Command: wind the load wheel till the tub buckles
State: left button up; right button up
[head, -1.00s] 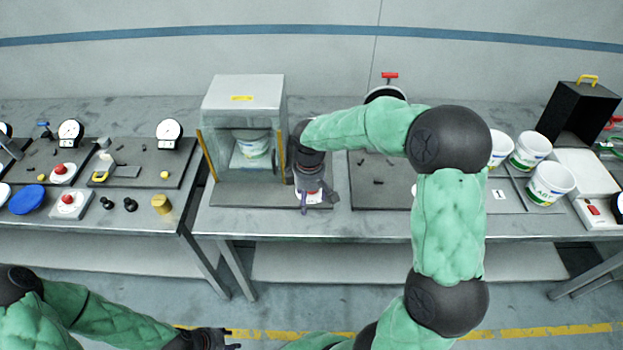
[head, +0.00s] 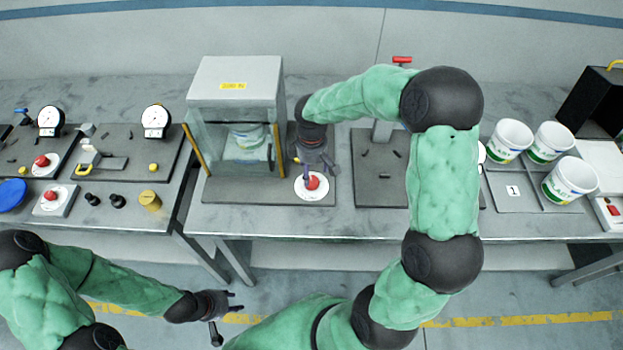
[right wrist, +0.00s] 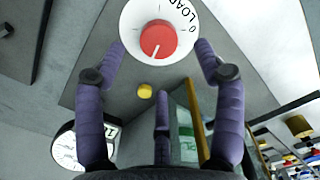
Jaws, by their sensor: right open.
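The load wheel is a red knob on a white dial (head: 312,183) at the front of the test cabinet's base. In the right wrist view the red knob (right wrist: 158,40) shows a white pointer mark, with "LOAD" and "0" on the dial. A white-and-green tub (head: 246,137) stands upright in the cabinet (head: 237,80), behind a clear front; I see no buckling. My right gripper (head: 314,170) is open just behind and above the wheel. In the right wrist view its fingers (right wrist: 160,66) are spread, with nothing between them. My left gripper (head: 232,302) is open and empty before the bench.
Several white tubs (head: 510,140) stand on the right, beside a black box (head: 590,105). A dark plate (head: 380,190) with small pegs lies right of the cabinet. Gauges (head: 155,120) and another red-knob dial (head: 52,200) are on the left bench.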

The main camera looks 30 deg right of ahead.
aim_at(312, 181)
notch_tip(312, 181, down, 6)
jog(key=shift+w+b, duration=0.1)
jog(key=shift+b, duration=0.3)
jog(key=c, duration=1.2)
